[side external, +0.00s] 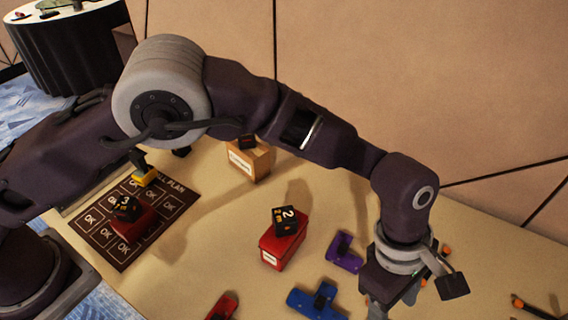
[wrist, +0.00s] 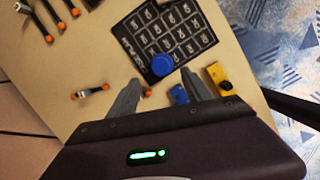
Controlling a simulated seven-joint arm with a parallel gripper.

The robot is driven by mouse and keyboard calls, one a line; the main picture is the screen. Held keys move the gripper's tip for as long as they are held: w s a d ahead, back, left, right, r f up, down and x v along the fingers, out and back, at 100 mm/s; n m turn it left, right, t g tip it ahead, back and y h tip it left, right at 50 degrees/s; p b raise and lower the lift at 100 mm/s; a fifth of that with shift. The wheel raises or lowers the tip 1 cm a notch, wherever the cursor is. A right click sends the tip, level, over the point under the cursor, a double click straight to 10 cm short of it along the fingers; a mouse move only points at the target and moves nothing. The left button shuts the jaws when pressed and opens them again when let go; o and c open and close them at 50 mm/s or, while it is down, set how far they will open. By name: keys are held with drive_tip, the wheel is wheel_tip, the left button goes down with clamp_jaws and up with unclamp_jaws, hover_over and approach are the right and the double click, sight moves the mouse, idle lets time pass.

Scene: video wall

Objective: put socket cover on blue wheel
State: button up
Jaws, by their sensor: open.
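A round blue piece (wrist: 162,65), which looks like the blue wheel, lies at the near edge of a dark grid mat in the wrist view. My gripper (wrist: 160,77) is open, with its two fingers apart and nothing held between them. The blue piece shows just beyond the fingertips, in line with the gap. A small blue block (wrist: 179,94) shows beside the right finger. I cannot tell which thing is the socket cover. In the side external view my gripper points down at the lower right, and its fingertips are cut off or hard to see.
The dark grid mat (wrist: 188,37) lies on the tan table. A yellow block (wrist: 226,87) with a black piece sits right of the fingers. Several orange-tipped tools, one here (wrist: 90,90), lie left. A red block (side external: 283,250) carries a black cube; purple (side external: 344,252) and blue (side external: 318,301) pieces lie nearby.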

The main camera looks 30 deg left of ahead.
drive_tip(key=w+a+r+m+t, duration=0.25)
drive_tip(key=w+a+r, duration=0.25)
drive_tip(key=a+r, duration=0.7)
drive_tip(key=s+a+r+m, duration=0.2)
drive_tip(key=a+r+m, duration=0.2)
drive_tip(key=a+r, duration=0.8)
drive_tip(key=s+a+f+m+t+y, duration=0.1)
drive_tip(key=s+a+m+t, duration=0.3)
drive_tip(key=s+a, duration=1.3)
drive_tip(key=a+m+y, duration=0.1)
drive_tip(key=a+m, duration=0.1)
drive_tip(key=m, duration=0.1)
drive_tip(key=shift+a+f+y, duration=0.25)
drive_tip(key=shift+a+y, duration=0.05)
drive_tip(key=shift+y, duration=0.1)
drive_tip(key=shift+s, duration=0.1)
